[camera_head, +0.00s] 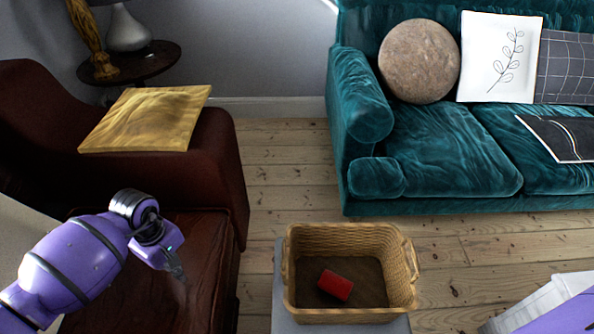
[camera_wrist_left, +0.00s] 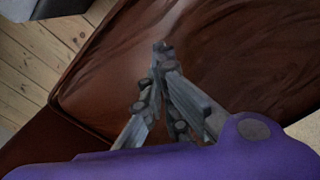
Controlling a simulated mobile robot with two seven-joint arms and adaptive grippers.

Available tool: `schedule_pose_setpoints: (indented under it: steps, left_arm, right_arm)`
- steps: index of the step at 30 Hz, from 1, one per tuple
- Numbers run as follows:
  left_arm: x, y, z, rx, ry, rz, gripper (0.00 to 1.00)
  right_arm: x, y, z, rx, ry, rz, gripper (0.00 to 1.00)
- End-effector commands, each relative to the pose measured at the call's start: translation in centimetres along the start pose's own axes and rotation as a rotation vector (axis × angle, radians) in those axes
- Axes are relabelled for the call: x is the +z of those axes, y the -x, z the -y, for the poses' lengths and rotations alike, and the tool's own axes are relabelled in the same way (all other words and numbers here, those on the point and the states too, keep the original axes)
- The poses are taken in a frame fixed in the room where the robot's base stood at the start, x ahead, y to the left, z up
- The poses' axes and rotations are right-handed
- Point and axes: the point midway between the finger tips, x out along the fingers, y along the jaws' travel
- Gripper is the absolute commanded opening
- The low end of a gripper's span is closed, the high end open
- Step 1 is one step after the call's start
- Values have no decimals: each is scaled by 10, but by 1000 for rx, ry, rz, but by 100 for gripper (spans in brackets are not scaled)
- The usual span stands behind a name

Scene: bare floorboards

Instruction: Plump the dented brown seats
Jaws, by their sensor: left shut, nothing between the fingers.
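A brown leather armchair (camera_head: 218,158) stands at the left in the head view. Its brown seat (camera_head: 140,300) lies under my left arm, and its surface looks creased. In the left wrist view the seat (camera_wrist_left: 240,50) fills the upper right, with folds in the leather. My left gripper (camera_head: 180,276) is over the seat, pointing down, shut and empty. It also shows in the left wrist view (camera_wrist_left: 162,48), fingertips together. I cannot tell whether the tips touch the leather. My right gripper is out of view; only a purple part of mine shows at the lower right.
A yellow cushion (camera_head: 148,120) lies on the chair's arm. A wicker basket (camera_head: 350,316) holding a red object (camera_head: 335,285) stands right of the chair. A teal sofa (camera_head: 440,150) with several cushions is at the back right. A side table (camera_head: 150,66) carries a lamp. Floorboards (camera_head: 285,165) between are clear.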

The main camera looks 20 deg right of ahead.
Motion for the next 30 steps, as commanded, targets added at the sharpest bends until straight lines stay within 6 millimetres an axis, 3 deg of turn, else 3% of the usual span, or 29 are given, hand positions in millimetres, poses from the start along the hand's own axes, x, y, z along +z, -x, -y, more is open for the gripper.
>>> schedule_pose_setpoints:
  steps: [2, 12, 19, 23, 30]
  left_arm:
    - [2, 2, 7, -2, 0, -1, 0]
    - [38, 6, 82, -1, 0, -2, 0]
    - [62, 3, 130, -1, 0, -1, 0]
    - [68, 1, 141, 1, 0, 0, 0]
    - [69, -1, 142, 1, 0, 0, 0]
  right_arm:
    - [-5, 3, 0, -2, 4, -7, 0]
    - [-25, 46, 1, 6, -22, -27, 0]
    - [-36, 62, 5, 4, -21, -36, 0]
    - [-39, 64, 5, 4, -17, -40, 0]
    - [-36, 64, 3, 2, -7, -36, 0]
